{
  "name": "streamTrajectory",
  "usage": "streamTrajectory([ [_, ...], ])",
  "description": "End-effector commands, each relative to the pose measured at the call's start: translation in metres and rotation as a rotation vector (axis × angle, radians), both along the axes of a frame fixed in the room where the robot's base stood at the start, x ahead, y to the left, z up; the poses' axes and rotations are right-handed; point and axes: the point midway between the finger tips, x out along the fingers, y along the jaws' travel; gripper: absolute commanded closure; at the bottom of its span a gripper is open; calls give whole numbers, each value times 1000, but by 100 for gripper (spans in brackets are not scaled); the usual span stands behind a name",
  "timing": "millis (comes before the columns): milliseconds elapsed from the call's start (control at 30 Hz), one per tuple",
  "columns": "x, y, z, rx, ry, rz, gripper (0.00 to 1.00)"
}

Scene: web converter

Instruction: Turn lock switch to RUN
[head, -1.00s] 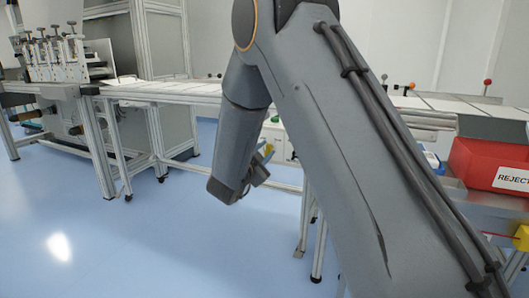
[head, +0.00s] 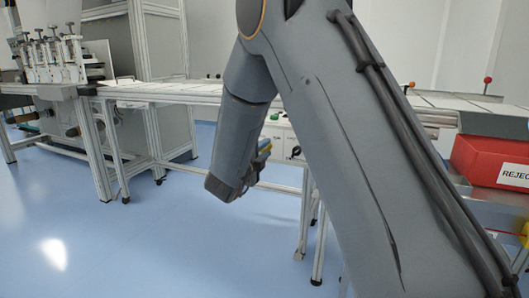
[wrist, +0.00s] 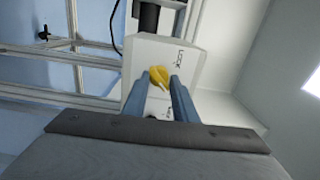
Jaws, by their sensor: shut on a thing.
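In the wrist view a yellow switch knob (wrist: 160,77) sits on the face of a pale box (wrist: 150,52) marked LOCK. My gripper (wrist: 159,84) has its two blue fingers on either side of the knob and is shut on it. The knob's pointed end faces down in the picture, away from the LOCK lettering. A second label lower on the box is partly hidden by the fingers. In the head view my gripper (head: 258,158) is small beside the control panel, and my arm hides part of that area.
In the head view a white panel with green buttons (head: 278,138) hangs below the conveyor table (head: 160,90). A red REJECT bin (head: 490,160) stands at the right. A machine frame (head: 60,88) stands at the left. The blue floor (head: 120,230) is clear in front.

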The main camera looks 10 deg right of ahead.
Motion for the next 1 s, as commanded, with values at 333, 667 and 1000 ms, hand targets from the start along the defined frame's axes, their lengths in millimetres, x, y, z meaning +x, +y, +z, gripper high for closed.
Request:
streamTrajectory([
  [333, -1, 0, -5, 37, -15, 2, 96],
  [667, -1, 1, -6, 37, -14, 2, 66],
  [1000, -1, 1, -2, 34, -20, 1, 57],
])
